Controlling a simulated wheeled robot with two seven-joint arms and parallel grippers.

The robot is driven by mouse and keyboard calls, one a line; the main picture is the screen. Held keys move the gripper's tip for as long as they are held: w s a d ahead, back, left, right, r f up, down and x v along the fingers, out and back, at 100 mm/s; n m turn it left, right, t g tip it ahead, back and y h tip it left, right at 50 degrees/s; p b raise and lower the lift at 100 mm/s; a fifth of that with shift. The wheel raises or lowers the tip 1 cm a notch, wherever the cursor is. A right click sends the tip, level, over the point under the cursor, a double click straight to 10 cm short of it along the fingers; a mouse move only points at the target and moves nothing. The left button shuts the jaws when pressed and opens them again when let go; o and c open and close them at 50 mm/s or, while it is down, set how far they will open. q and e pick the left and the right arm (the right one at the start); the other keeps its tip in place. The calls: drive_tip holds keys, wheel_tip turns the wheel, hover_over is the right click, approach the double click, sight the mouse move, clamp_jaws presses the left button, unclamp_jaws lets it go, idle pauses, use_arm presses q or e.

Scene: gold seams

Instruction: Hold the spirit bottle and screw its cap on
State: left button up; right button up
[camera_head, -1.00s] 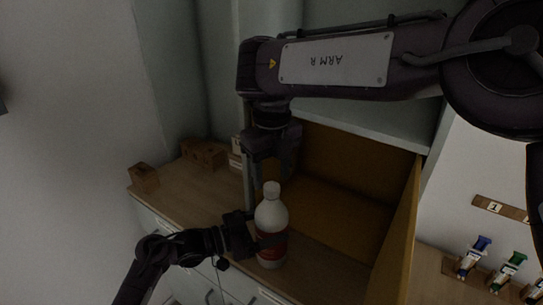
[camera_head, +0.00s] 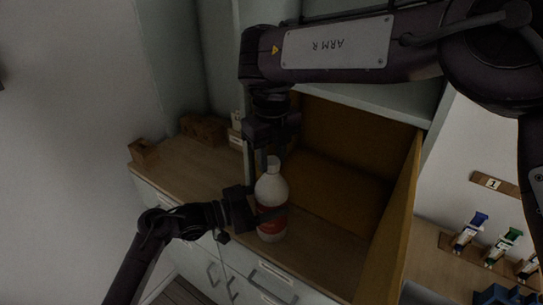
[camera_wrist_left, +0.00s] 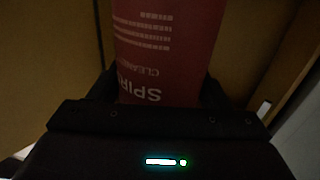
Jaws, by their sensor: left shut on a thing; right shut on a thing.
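The spirit bottle (camera_head: 271,190) stands upright, white with a red label, at the front of the wooden counter. Its red label (camera_wrist_left: 168,45) fills the upper middle of the left wrist view. My left gripper (camera_head: 262,215) is shut around the bottle's body from the left. My right gripper (camera_head: 269,156) points down directly over the bottle, its fingers at the bottle's top. It is shut on a small pale piece, apparently the cap (camera_head: 272,161). Dark fingers partly hide this piece, and I cannot tell how far it sits on the neck.
An open wooden-walled cabinet (camera_head: 345,160) is behind and right of the bottle. Brown boxes (camera_head: 203,129) stand at the back left of the counter (camera_head: 190,178). Small blue- and green-topped items (camera_head: 470,232) stand at the far right. The counter left of the bottle is clear.

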drive_tip(key=m, duration=0.3)
drive_tip(key=o, duration=1.1)
drive_tip(key=shift+r, duration=2.25)
drive_tip(key=shift+c, duration=0.3)
